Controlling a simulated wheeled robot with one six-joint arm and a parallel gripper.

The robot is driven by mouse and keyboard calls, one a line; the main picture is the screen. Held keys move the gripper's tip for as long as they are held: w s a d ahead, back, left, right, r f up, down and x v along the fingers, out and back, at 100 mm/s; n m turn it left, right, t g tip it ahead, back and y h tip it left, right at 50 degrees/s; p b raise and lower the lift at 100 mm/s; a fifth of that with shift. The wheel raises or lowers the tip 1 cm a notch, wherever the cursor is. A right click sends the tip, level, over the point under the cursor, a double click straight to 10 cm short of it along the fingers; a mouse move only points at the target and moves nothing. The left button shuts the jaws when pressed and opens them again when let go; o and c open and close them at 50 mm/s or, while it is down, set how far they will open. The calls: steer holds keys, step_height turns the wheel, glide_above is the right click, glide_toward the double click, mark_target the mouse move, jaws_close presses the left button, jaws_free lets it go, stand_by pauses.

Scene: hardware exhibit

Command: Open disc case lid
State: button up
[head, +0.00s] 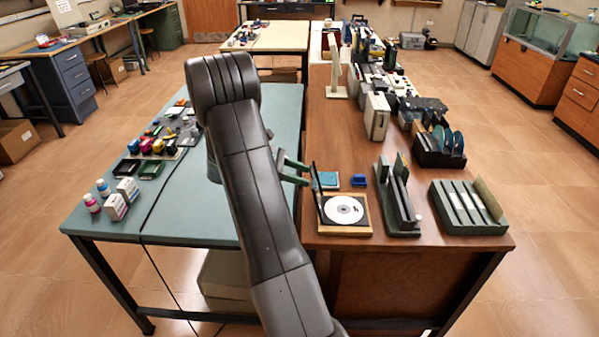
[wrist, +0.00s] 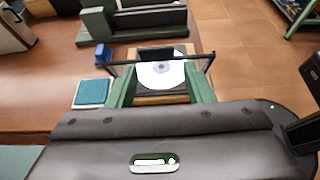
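The disc case (head: 361,228) lies near the front left edge of the brown table, with a white disc (head: 344,209) in its base. Its thin dark lid (head: 317,193) stands roughly upright on the case's left side. In the wrist view the lid (wrist: 116,63) shows nearly edge-on as a dark bar, with the disc (wrist: 160,74) beyond it. My gripper (head: 305,174) is just left of the lid, its green fingers pointing toward it. In the wrist view my gripper (wrist: 162,70) is open, fingers wide apart, nothing held between them. Whether the fingertips touch the lid is unclear.
A teal square (head: 327,180) and a small blue object (head: 358,180) lie behind the case. A green upright rack (head: 401,215) stands close on its right, with a slotted green box (head: 462,209) farther right.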

steer(key=shift+o, duration=0.4)
steer(key=shift+r, duration=0.15)
steer(key=shift+w+a, duration=0.1)
steer(key=b+v, duration=0.1)
steer(key=v, duration=1.2)
steer(key=shift+a, duration=0.25)
steer(key=p+x, duration=0.1)
steer(key=x, duration=1.2)
steer(key=shift+d+r, duration=0.15)
